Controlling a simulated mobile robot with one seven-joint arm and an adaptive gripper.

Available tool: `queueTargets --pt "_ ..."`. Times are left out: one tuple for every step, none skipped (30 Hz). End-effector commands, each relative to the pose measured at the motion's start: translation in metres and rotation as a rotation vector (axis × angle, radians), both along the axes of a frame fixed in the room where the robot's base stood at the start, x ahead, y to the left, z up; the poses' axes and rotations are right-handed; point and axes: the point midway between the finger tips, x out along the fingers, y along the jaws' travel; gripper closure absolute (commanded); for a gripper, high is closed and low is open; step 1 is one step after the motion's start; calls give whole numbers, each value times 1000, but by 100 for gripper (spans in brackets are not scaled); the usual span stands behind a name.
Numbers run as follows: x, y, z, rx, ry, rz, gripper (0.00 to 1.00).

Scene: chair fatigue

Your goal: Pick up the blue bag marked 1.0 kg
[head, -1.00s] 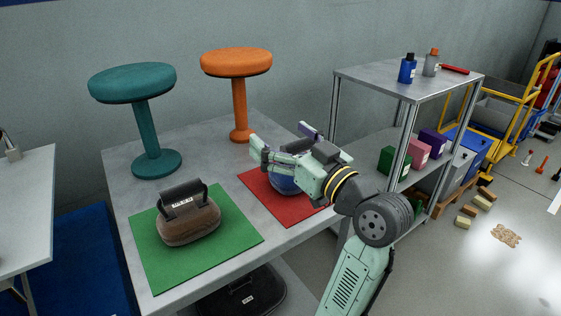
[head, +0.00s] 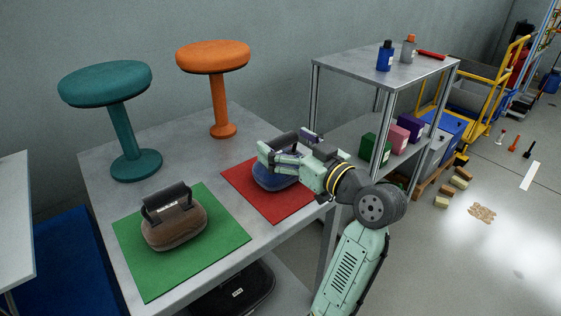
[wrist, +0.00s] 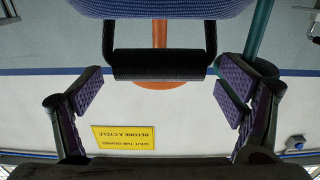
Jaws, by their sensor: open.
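The blue bag (head: 268,176) sits on the red mat (head: 284,212) on the grey table, partly hidden by my gripper. Its dark handle (head: 284,141) stands up on top. My gripper (head: 287,147) is open at handle height, with one finger on each side of the bag's near part. In the wrist view the woven blue bag (wrist: 160,8) is at the top edge. Its black handle bar (wrist: 158,65) lies between the two spread purple-padded fingers (wrist: 160,88), with gaps on both sides. I cannot read any weight mark on this bag.
A brown bag (head: 174,226) with a dark handle rests on a green mat (head: 150,272) to the left. A teal stool (head: 105,84) and an orange stool (head: 213,57) stand behind on the table. A metal shelf (head: 350,69) with bottles and boxes stands to the right.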

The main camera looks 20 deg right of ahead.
Motion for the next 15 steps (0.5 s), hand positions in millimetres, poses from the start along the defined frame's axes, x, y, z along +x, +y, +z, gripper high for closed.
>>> queueTargets --pt "7 3 2 0 2 2 12" --pt "10 4 1 0 2 2 12" --pt "14 5 1 1 1 2 12" --pt "15 6 1 0 1 0 12" --pt "17 6 1 0 1 -1 12" --pt "18 6 0 0 1 -1 12" --pt "18 6 0 0 1 -2 12" --pt "18 6 0 0 1 -2 12" --pt "18 6 0 0 1 -2 12" --pt "18 6 0 0 1 -2 12" --pt "18 6 0 0 1 -2 12" --pt "18 6 0 0 1 -2 12" --pt "18 6 0 0 1 -2 14" --pt "18 6 0 0 1 -2 16" --pt "18 6 0 0 1 -2 19"
